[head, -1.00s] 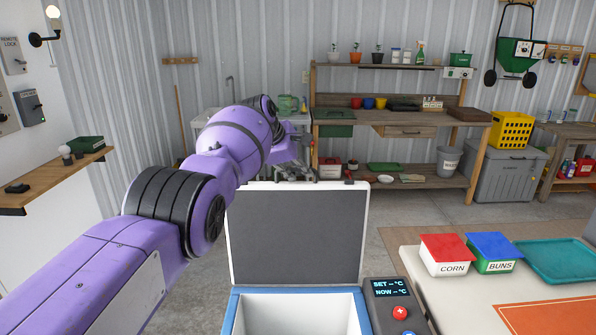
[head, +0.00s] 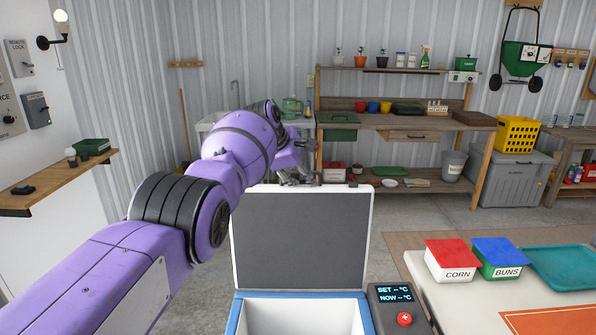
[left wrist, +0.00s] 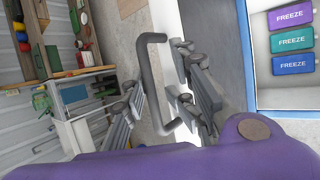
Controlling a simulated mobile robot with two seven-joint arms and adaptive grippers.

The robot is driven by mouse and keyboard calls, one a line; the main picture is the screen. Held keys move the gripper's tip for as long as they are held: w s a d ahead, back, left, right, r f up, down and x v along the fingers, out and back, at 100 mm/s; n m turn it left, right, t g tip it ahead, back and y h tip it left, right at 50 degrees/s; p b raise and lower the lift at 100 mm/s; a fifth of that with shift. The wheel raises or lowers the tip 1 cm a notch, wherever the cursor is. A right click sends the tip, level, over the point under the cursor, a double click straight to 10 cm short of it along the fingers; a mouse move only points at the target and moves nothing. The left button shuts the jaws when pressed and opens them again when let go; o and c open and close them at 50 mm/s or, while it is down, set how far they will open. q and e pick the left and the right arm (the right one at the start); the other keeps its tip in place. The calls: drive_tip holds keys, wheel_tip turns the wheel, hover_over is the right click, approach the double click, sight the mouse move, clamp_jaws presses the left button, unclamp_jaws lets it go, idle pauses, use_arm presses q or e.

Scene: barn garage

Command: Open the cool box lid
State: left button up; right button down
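The cool box (head: 237,315) has a blue rim and white inside and stands at the bottom centre of the head view. Its lid (head: 300,238), dark grey inside with a white edge, stands raised, about upright, at the back of the box. My left gripper (head: 298,178) is at the lid's top edge, partly hidden behind it. In the left wrist view, the left gripper (left wrist: 165,100) has its fingers apart, with a grey bar handle (left wrist: 148,75) between them. Contact with the handle is unclear. My right gripper is out of view.
A control panel (head: 393,294) adjoins the box. A table (head: 450,300) at right holds the CORN bin (head: 452,262), BUNS bin (head: 499,260) and teal tray (head: 560,268). In the left wrist view, several FREEZE packs (left wrist: 292,40) show inside the box. A workbench (head: 400,125) stands behind.

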use_arm(q)
drive_tip(key=shift+v, duration=0.8)
drive_tip(key=v, duration=1)
